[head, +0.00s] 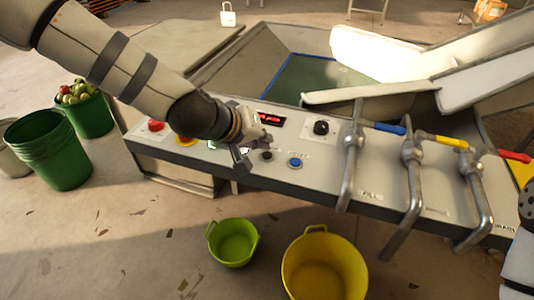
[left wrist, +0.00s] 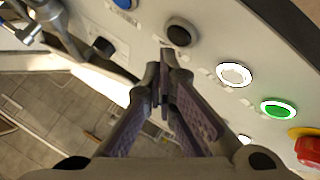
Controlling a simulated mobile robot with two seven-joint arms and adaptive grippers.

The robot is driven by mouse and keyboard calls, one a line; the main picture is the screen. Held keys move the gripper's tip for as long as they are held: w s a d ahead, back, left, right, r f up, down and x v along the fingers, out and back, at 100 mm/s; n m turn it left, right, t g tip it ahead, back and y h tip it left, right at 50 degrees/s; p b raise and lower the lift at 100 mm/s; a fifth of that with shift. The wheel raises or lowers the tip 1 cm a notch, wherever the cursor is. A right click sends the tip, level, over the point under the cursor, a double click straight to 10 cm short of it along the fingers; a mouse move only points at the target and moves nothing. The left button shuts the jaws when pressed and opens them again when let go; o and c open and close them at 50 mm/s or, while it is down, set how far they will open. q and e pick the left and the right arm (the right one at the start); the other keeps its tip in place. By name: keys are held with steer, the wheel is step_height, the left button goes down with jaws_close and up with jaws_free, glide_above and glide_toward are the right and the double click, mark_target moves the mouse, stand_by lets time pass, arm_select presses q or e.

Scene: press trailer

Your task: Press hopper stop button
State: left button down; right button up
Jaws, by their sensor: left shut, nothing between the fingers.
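The control panel (head: 345,178) carries several buttons; their labels are too small to read, so I cannot tell which one is the hopper stop button. A black button (head: 267,156) and a blue button (head: 295,163) sit right of my left gripper (head: 242,162). In the left wrist view, my shut, empty fingers (left wrist: 163,72) appear just beside the black button (left wrist: 180,33); I cannot tell whether they touch the panel. A white button (left wrist: 235,74), a green button (left wrist: 278,109) and a red mushroom button (left wrist: 306,146) lie further right there.
Valve levers with blue (head: 385,128), yellow (head: 450,142) and red (head: 514,156) handles rise on the panel's right. A black knob (head: 321,128) is behind the blue button. Green (head: 232,243) and yellow (head: 325,268) buckets stand on the floor in front.

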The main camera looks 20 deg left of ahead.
arm_select(q)
steer(key=shift+f, duration=0.15)
stand_by(0.6)
steer(key=shift+f, duration=0.7)
arm_select(e)
steer(key=shift+s+f, duration=0.15)
stand_by(0.6)
arm_select(q)
steer(key=shift+r+p, duration=0.45)
steer(key=shift+r, duration=0.55)
steer(key=shift+f, duration=0.2)
arm_select(e)
steer(key=shift+w+r, duration=0.6)
